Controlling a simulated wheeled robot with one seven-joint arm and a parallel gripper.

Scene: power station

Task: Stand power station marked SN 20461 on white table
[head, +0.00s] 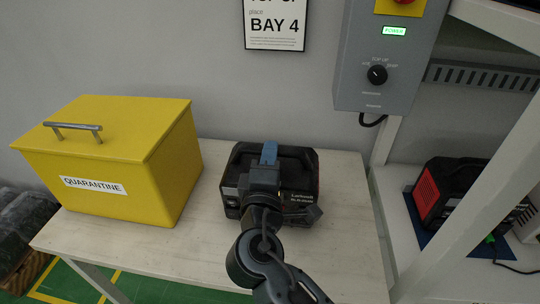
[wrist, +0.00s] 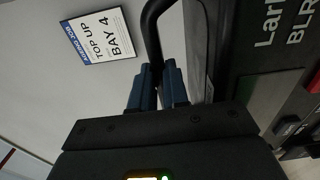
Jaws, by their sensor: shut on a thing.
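A black power station (head: 302,163) with red side trim is at the back middle of the white table (head: 345,225), upright in the head view. My arm covers part of its front. I cannot tell whether its base touches the tabletop. My gripper (head: 269,153) has its blue fingers shut on the station's top handle. In the wrist view the fingers (wrist: 157,80) close around the black handle (wrist: 152,35), beside the station's body (wrist: 232,50). Its serial number cannot be read; only part of a white brand print shows.
A yellow box (head: 150,185) marked QUARANTINE stands on the table's left. Another black and red power station (head: 445,190) sits on a blue mat on the right shelf. A grey control box (head: 385,60) and a BAY 4 sign (head: 275,25) hang on the wall. The table's right front is clear.

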